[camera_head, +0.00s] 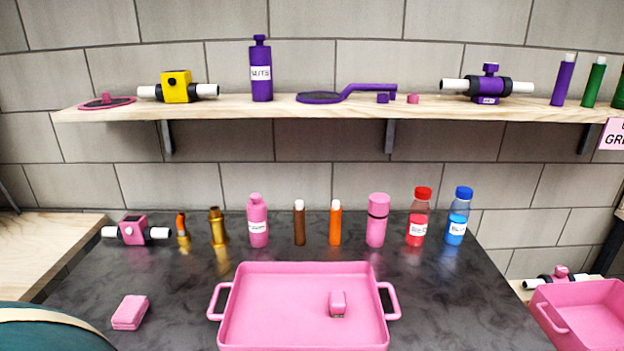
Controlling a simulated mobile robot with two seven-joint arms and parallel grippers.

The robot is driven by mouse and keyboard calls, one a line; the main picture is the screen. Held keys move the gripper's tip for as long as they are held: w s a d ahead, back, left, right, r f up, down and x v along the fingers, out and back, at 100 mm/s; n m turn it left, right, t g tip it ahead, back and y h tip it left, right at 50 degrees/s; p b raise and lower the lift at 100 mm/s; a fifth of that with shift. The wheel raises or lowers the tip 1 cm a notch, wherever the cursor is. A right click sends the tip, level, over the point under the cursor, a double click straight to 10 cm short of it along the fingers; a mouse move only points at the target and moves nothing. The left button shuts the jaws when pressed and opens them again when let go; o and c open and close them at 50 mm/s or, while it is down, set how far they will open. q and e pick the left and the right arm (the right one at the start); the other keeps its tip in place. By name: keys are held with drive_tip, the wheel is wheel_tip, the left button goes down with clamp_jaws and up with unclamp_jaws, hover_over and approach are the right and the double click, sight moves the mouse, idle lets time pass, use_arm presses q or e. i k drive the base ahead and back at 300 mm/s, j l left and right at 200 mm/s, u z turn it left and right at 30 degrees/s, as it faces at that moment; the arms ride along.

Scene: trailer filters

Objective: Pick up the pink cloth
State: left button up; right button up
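A pink folded block-shaped thing (130,312), which looks like the pink cloth, lies flat on the dark counter at the lower left, left of the pink tray (250,335). Its upper face shows fully and nothing touches it. A smaller pink piece (338,300) with a greyish lower edge sits inside the tray; I cannot tell what it is. Neither of my grippers is in view.
Behind the tray stand a pink valve (133,230), brass fittings (217,228), a pink bottle (257,222), a pink flask (377,220), and red-capped (418,218) and blue-capped (458,217) bottles. A wooden shelf (240,107) hangs above. Counter around the cloth is clear.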

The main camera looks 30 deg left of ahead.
sight(130, 314)
drive_tip(key=u, duration=2.25)
drive_tip(key=i+j, duration=0.15)
drive_tip(key=j, duration=0.2)
drive_tip(key=i+j, duration=0.15)
drive_tip(key=j, duration=0.25)
drive_tip(key=i+j+z, duration=0.1)
drive_tip(key=j, duration=0.25)
